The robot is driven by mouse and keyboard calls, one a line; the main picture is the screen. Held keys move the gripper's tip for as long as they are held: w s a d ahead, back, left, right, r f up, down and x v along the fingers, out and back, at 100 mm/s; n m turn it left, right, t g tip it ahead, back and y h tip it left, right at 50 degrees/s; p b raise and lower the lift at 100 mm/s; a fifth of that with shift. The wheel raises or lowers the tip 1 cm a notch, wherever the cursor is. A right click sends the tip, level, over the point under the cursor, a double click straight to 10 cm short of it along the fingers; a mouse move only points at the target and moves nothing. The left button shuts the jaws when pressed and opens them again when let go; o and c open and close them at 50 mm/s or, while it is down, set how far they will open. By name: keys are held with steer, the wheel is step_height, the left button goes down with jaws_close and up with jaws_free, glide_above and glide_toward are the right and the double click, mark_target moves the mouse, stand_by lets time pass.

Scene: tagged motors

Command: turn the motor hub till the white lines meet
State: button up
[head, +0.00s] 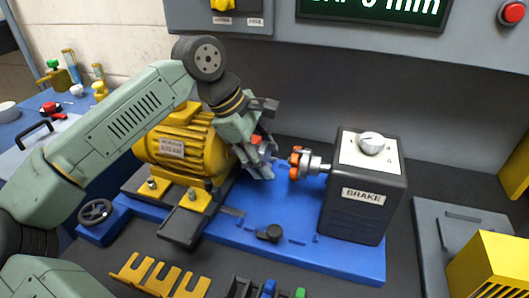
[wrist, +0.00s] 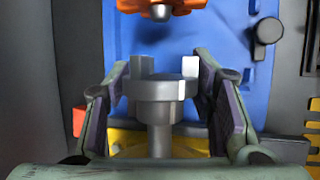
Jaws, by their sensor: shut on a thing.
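The yellow motor (head: 168,140) stands on the blue base plate (head: 285,253). My gripper (head: 262,160) is at the motor's shaft end and largely hides the hub in the head view. In the wrist view the grey motor hub (wrist: 160,92) with upright jaws sits between the fingers of my gripper (wrist: 160,82), which is shut on it. Its shaft (wrist: 160,138) runs down towards the yellow motor. The brake-side hub (head: 311,163) with an orange insert (head: 295,162) faces it across a gap. The orange insert also shows in the wrist view (wrist: 180,6).
The dark brake box (head: 353,210) with a white dial stands right of the hubs. A handwheel (head: 96,211) is at the plate's left. A yellow slotted rack (head: 158,278) lies in front. A partly cropped display (head: 375,8) hangs above.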

steer(key=n+g+y, duration=0.1)
steer(key=g, duration=0.3)
steer(key=shift+d+p, duration=0.1)
steer(key=shift+p, duration=0.3)
steer(key=shift+n+g+y, duration=0.3)
steer(key=shift+g+y, duration=0.2)
steer(key=shift+g, duration=1.3)
steer(key=o, duration=1.2)
